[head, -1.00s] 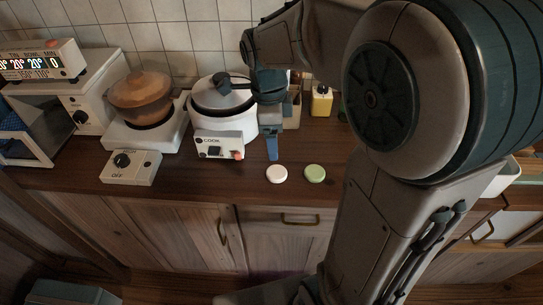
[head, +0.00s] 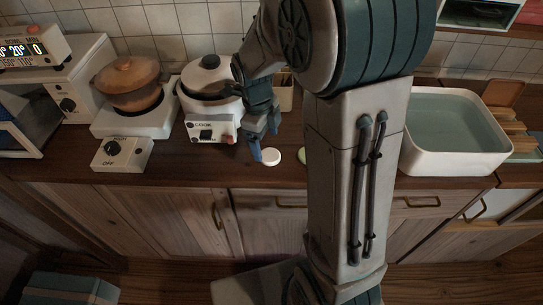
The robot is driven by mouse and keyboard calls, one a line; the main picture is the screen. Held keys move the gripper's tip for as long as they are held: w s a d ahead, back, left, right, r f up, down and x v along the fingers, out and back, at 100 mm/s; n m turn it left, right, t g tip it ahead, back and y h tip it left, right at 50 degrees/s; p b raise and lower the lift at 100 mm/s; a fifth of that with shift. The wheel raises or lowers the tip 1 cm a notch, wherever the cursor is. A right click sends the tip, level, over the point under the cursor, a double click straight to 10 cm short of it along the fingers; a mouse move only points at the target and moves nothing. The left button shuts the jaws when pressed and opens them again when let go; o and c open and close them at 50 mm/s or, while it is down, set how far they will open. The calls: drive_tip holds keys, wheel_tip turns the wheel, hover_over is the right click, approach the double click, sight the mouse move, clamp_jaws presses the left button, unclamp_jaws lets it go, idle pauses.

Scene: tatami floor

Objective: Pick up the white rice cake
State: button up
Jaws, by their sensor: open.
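The white rice cake (head: 270,156) is a small flat disc on the dark wooden counter, in front of the rice cooker. My gripper (head: 265,146) is open, with its blue fingers pointing down just above and behind the white cake. One fingertip overlaps the cake's left edge in the picture; I cannot tell whether it touches. A green rice cake (head: 301,155) lies to the right, mostly hidden behind my arm.
A white rice cooker (head: 210,100) stands close behind my gripper. A brown pot (head: 131,86) on a white stove with a knob box is at left. A white basin (head: 453,158) of water is at right. The counter's front edge is close to the cakes.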

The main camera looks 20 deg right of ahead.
sight(270, 155)
drive_tip(key=f, duration=0.2)
drive_tip(key=d+f, duration=0.1)
drive_tip(key=f, duration=0.2)
drive_tip(key=c, duration=1.1)
drive_tip(key=shift+o, duration=0.2)
